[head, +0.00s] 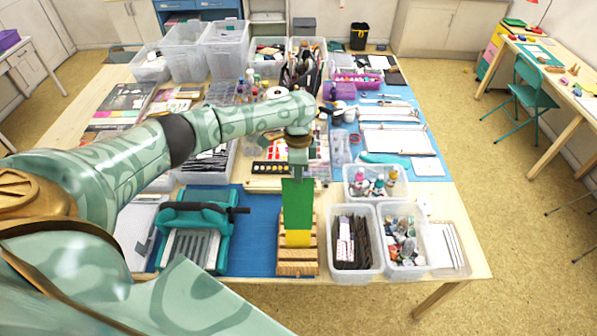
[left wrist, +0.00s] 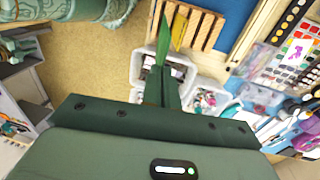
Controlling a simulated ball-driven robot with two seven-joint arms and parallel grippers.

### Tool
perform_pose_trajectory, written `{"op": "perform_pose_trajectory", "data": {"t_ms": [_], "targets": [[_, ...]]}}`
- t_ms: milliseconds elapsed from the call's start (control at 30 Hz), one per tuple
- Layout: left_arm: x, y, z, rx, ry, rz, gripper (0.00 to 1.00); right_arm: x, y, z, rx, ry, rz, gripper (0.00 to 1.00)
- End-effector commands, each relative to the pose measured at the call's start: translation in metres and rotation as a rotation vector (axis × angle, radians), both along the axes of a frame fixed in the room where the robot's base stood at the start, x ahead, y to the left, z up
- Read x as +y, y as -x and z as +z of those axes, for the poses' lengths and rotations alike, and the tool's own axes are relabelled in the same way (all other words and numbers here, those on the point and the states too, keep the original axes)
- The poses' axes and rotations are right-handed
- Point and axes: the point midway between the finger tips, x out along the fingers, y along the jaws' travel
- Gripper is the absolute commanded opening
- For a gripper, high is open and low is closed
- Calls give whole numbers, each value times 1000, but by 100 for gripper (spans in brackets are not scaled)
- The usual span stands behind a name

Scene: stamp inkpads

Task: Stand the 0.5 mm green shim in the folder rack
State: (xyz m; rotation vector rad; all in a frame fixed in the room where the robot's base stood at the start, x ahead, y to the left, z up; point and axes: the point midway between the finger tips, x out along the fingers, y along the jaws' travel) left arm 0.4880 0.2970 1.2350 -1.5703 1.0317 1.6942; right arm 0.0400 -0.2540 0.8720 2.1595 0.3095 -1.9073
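The green shim (head: 297,200) is a flat upright sheet hanging from my left gripper (head: 299,171). My left gripper is shut on its upper edge; the shim also shows nearly edge-on in the left wrist view (left wrist: 165,40), beyond the fingers (left wrist: 163,88). The wooden slatted folder rack (head: 297,268) is below it and also shows in the left wrist view (left wrist: 207,28). A yellow shim (head: 298,238) stands in the rack, partly hidden behind or below the green one in the head view. I cannot tell whether the green shim's lower edge is in a slot. My right gripper is not in view.
A teal cutting machine (head: 200,230) stands left of the rack on a blue mat (head: 255,250). Clear bins (head: 354,245) with dark and coloured items stand close on the right. A paint palette (head: 272,168) lies behind.

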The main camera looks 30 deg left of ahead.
Motion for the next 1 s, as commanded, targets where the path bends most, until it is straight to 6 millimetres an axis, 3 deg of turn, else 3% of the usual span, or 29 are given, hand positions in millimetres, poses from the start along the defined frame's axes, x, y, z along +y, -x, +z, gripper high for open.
{"op": "perform_pose_trajectory", "data": {"t_ms": [133, 1000], "targets": [[-1, -1, 5, -1, -1, 1, 0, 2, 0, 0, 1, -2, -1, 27], [-8, 12, -99, 2, -1, 2, 0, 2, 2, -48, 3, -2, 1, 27]]}}
